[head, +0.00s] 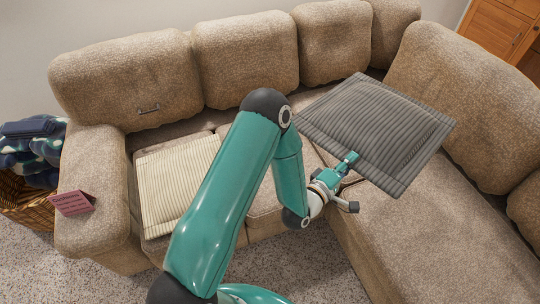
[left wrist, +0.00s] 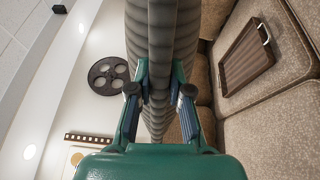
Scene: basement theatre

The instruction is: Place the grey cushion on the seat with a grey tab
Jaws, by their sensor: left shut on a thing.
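The grey ribbed cushion (head: 375,125) is held up over the right part of the beige sofa in the head view. My left gripper (head: 349,160) is shut on its near edge. In the left wrist view, the fingers (left wrist: 159,92) press on both sides of the cushion (left wrist: 162,35), which is seen edge-on. I cannot make out a grey tab on any seat; the cushion and my arm hide part of the seats. My right gripper is not in view.
A cream ribbed cushion (head: 178,180) lies on the left seat. The left wrist view shows a brown tray (left wrist: 246,58) on the sofa. The long right seat (head: 430,235) is clear in front.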

